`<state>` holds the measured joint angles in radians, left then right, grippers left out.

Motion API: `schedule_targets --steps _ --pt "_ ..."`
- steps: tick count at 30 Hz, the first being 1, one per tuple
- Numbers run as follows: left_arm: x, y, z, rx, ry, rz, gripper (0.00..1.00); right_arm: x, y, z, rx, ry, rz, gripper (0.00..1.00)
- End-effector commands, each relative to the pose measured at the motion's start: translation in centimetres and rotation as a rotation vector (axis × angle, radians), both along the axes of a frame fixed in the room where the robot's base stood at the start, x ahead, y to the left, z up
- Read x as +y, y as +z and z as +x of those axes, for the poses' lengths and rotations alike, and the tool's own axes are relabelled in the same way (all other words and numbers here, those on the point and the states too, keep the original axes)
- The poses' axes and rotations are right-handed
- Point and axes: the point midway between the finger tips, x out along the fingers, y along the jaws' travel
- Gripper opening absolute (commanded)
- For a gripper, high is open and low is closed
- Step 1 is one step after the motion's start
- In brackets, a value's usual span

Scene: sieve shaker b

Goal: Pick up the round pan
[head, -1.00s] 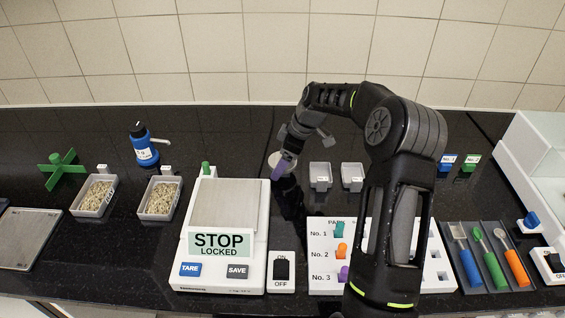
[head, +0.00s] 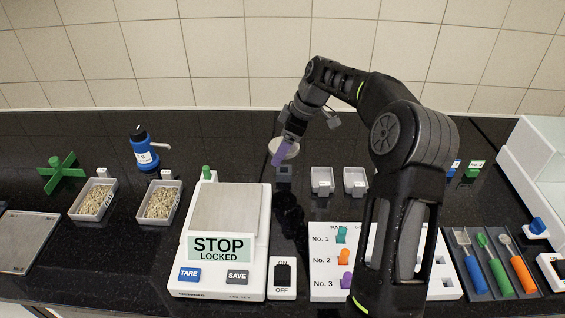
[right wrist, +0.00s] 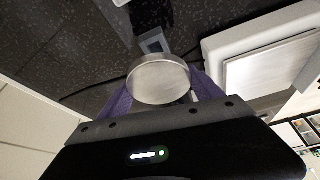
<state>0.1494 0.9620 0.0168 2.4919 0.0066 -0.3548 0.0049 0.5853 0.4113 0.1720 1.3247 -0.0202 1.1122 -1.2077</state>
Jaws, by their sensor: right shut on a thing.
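The round pan (head: 287,147) is a shallow, pale metal dish behind and to the right of the scale. My right gripper (head: 281,153), with purple fingers, is shut on the pan and holds it above the counter. In the right wrist view the pan (right wrist: 158,84) sits between the two purple fingers, its flat round face towards the camera. Part of the pan is hidden by a finger in the head view. My left gripper is not in view.
The white scale (head: 253,200) with a STOP LOCKED sign stands left of the gripper. Two small grey trays (head: 322,181) are at the right. The numbered white peg board (head: 325,270) is in front, partly behind my arm.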

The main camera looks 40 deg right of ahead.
Motion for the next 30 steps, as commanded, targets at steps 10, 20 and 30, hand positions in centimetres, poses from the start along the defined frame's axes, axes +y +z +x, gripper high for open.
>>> schedule_targets --steps 10,20,30 --pt "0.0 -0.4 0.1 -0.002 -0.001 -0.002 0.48 0.0 3.0 0.0 0.000 -0.001 0.000 0.32" --pt "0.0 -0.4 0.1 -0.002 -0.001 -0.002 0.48 0.0 2.9 0.0 0.001 -0.001 0.001 0.32" --pt "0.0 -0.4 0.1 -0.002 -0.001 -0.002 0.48 0.0 2.9 0.0 0.001 -0.001 0.001 0.32"
